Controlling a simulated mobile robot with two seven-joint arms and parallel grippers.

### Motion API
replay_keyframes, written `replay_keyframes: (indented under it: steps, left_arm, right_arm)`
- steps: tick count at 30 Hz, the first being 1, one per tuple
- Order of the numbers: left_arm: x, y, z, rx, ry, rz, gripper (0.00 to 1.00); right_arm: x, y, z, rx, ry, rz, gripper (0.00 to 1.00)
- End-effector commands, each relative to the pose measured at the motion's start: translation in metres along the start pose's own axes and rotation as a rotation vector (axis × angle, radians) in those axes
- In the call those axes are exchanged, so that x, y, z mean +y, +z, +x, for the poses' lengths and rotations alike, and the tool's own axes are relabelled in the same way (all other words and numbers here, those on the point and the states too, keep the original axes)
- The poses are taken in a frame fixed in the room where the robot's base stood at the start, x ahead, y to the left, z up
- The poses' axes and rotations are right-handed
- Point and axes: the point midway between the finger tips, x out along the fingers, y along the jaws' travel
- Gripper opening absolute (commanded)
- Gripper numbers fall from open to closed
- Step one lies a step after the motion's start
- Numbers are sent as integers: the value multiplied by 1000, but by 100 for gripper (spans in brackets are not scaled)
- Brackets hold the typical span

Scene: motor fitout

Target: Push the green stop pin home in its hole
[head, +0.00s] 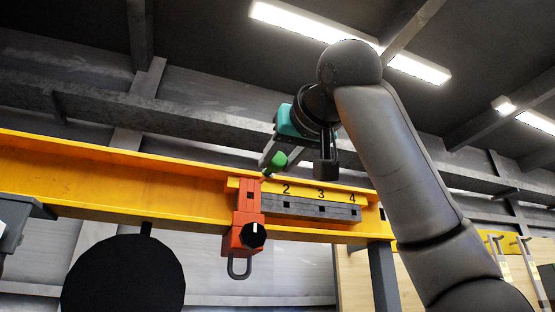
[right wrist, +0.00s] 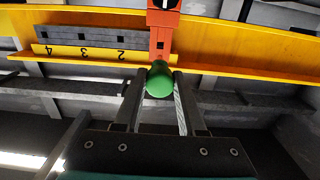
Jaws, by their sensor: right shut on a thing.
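The green stop pin (head: 278,161) shows as a rounded green head just above the top of the red-orange trolley (head: 248,203). In the right wrist view the green pin (right wrist: 159,80) sits between the two fingertips, in line with the end of the red trolley (right wrist: 160,42). My right gripper (head: 277,158) is shut on the pin from above. The pin's lower end and its hole are hidden, so I cannot tell how deep it sits. My left gripper is not in view.
The trolley sits on a yellow beam (head: 120,180), beside a grey bar with a numbered yellow strip (head: 303,190). A black knob (head: 253,235) and a grey hook (head: 238,268) are on the trolley. A large dark round shape (head: 122,280) stands at lower left.

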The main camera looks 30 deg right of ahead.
Motion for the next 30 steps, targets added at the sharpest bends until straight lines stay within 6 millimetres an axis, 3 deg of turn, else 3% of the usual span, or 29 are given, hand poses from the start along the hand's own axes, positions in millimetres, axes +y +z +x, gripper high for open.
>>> replay_keyframes:
  steps: [5, 21, 30]
  left_arm:
    - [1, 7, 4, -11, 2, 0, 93]
    - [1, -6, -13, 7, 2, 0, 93]
    - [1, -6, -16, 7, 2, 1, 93]
  right_arm:
    - [-1, 3, 0, -2, -2, 0, 0]
    - [-1, 1, 47, -4, -1, 0, 0]
    - [0, 2, 58, -2, 0, 1, 0]
